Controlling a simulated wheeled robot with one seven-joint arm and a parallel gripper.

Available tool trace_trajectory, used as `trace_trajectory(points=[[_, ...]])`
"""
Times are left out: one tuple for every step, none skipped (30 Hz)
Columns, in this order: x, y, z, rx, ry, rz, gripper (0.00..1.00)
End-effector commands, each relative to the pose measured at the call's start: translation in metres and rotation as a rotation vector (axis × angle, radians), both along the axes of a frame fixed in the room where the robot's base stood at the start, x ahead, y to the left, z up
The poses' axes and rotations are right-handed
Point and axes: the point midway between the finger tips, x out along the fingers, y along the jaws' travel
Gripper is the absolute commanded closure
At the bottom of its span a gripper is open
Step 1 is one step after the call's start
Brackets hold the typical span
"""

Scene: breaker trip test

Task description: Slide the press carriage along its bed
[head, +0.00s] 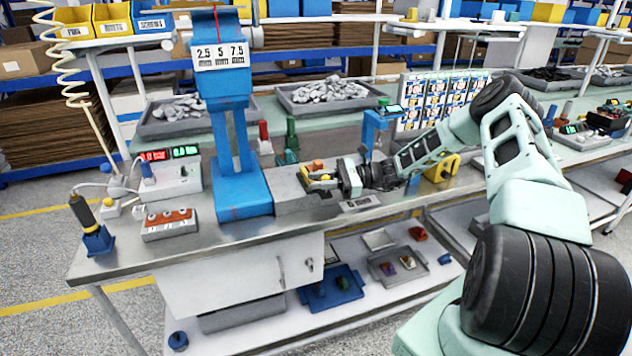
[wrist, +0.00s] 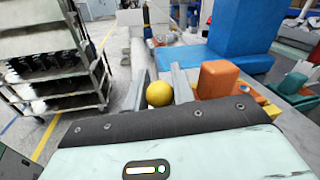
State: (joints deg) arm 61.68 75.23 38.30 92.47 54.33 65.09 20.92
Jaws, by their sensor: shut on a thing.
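The blue press (head: 240,130) stands on the steel bench, with a grey bed (head: 290,203) reaching right from its base. My gripper (head: 318,178) is over the bed, to the right of the press. In the wrist view, my gripper (wrist: 162,90) has its two fingers on either side of a round yellow knob (wrist: 159,94) and is shut on it. An orange block (wrist: 217,79) sits just right of the fingers; it shows small in the head view (head: 318,164). The carriage body under the knob is mostly hidden by my gripper.
Green and red posts (head: 291,138) stand behind the bed. A small blue stand (head: 372,130) is behind my wrist.

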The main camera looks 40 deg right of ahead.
Motion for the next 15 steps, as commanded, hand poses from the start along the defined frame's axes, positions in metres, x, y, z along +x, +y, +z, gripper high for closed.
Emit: trace_trajectory(points=[[-0.0004, -0.0002, -0.0006, -0.001, 0.000, 0.000, 1.00], [-0.0004, -0.0002, -0.0006, -0.001, 0.000, 0.000, 1.00], [-0.0004, -0.0001, -0.0007, -0.001, 0.000, 0.000, 1.00], [-0.0004, -0.0001, -0.0007, -0.001, 0.000, 0.000, 1.00], [-0.0004, -0.0001, -0.0007, -0.001, 0.000, 0.000, 1.00], [-0.0004, -0.0001, -0.0007, -0.001, 0.000, 0.000, 0.67], [-0.0003, -0.0001, -0.0007, 0.000, 0.001, 0.000, 0.66], [-0.0003, -0.0001, -0.0007, 0.000, 0.001, 0.000, 0.66], [-0.0002, 0.0000, -0.0005, 0.000, 0.001, 0.000, 0.66], [-0.0002, 0.0000, -0.0005, -0.001, 0.000, 0.000, 0.66], [-0.0002, 0.0000, -0.0005, -0.001, 0.000, 0.000, 0.66], [-0.0001, 0.0001, -0.0004, -0.001, 0.000, 0.000, 0.66], [-0.0001, 0.0001, -0.0004, -0.001, 0.000, 0.000, 0.66], [-0.0002, 0.0000, -0.0004, -0.001, 0.000, 0.000, 0.66], [-0.0003, -0.0005, -0.0005, -0.001, 0.000, -0.001, 0.66]])
